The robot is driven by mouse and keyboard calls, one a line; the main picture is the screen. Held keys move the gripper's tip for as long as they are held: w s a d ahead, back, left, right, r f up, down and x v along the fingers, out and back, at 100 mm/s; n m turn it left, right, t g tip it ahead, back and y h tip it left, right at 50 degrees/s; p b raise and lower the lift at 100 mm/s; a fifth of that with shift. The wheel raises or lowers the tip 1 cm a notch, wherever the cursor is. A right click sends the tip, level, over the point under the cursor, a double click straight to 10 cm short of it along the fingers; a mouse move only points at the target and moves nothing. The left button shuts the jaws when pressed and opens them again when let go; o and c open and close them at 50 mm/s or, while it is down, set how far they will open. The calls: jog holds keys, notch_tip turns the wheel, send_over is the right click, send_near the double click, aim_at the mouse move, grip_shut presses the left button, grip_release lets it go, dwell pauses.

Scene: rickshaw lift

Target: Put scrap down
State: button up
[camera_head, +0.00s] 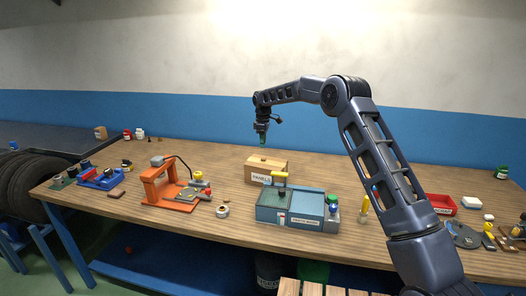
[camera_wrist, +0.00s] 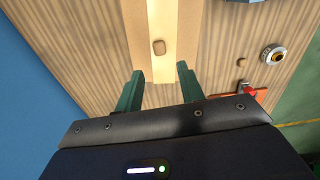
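My gripper (camera_head: 262,140) hangs above the back middle of the workbench, over the wooden box labelled PANELS (camera_head: 256,176). In the wrist view its two green fingers (camera_wrist: 158,84) are apart with nothing visible between them. A small brown piece (camera_wrist: 158,47) lies on top of the box (camera_wrist: 190,40), just beyond the fingertips and not touched; it also shows in the head view (camera_head: 263,158). I cannot tell whether it is a knob or loose scrap. A red tray (camera_head: 441,204) with a white label stands at the right of the bench.
A metal ring (camera_head: 222,211) and a screwdriver (camera_head: 364,209) are nearby. Bare bench (camera_head: 205,155) lies behind the press.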

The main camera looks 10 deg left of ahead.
notch_tip(320, 180, up, 4)
jog(key=shift+r, duration=0.1)
